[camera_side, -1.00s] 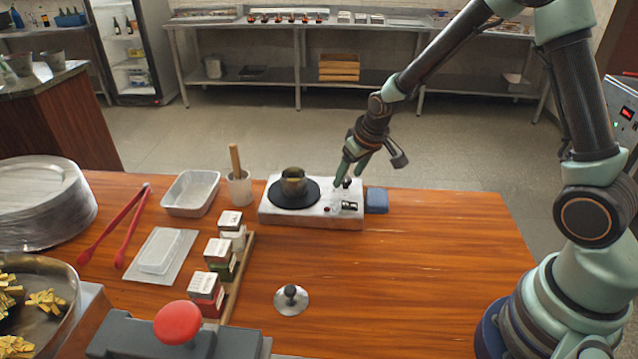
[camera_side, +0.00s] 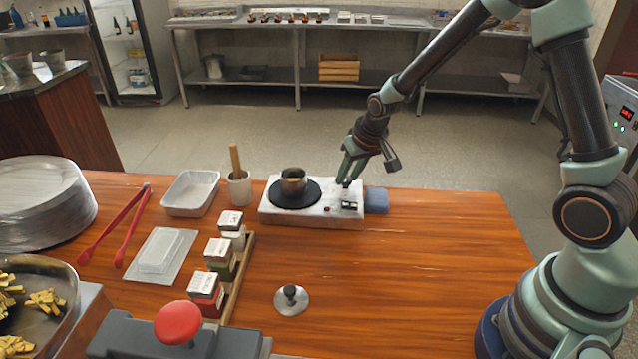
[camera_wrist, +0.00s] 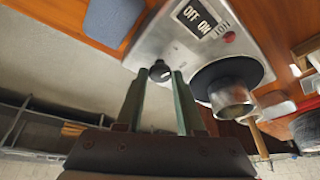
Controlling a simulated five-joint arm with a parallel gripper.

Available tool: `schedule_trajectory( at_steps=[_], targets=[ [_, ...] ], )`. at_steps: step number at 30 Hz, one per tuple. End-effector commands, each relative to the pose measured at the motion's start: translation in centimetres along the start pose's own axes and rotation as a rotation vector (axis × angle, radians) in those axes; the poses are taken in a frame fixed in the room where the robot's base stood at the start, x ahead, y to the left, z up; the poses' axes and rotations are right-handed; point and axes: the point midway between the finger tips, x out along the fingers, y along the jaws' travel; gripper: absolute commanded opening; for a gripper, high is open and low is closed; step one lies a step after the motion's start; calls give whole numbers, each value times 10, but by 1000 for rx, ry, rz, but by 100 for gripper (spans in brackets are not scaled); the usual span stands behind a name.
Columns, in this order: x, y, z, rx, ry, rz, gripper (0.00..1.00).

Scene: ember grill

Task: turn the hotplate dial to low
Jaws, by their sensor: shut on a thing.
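The hotplate (camera_side: 285,216) is a silver box at the back of the table, with a round black plate (camera_side: 309,201) on its left side. Its dark dial (camera_wrist: 160,72) shows between my fingertips in the wrist view; in the side view my fingers mostly hide it. My gripper (camera_side: 344,180) points down over the right rear of the hotplate, and in the wrist view my gripper (camera_wrist: 161,76) is shut on the dial. A small metal pot (camera_side: 293,181) sits on the black plate. An OFF/ON label (camera_wrist: 197,16) and a red light (camera_wrist: 229,37) are on the hotplate's top.
A blue block (camera_side: 377,200) stands right against the hotplate's right side. A cup with a wooden handle (camera_side: 239,188) and a metal tray (camera_side: 191,193) are to the left. A round lid (camera_side: 291,300) lies in front. The table's right part is clear.

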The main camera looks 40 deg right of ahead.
Motion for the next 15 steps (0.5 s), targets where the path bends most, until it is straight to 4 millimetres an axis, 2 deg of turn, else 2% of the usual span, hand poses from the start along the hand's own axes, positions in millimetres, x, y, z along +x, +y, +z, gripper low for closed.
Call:
schedule_trajectory(
  at_steps=[11,12,13,14,15],
  targets=[
    [1,-3,1,36,-5,-2,0],
    [1,-4,1,35,-5,-2,48],
    [1,-4,1,35,-5,-2,60],
    [1,-3,1,35,-5,-2,67],
    [1,-3,1,36,-5,-2,67]
  ],
)
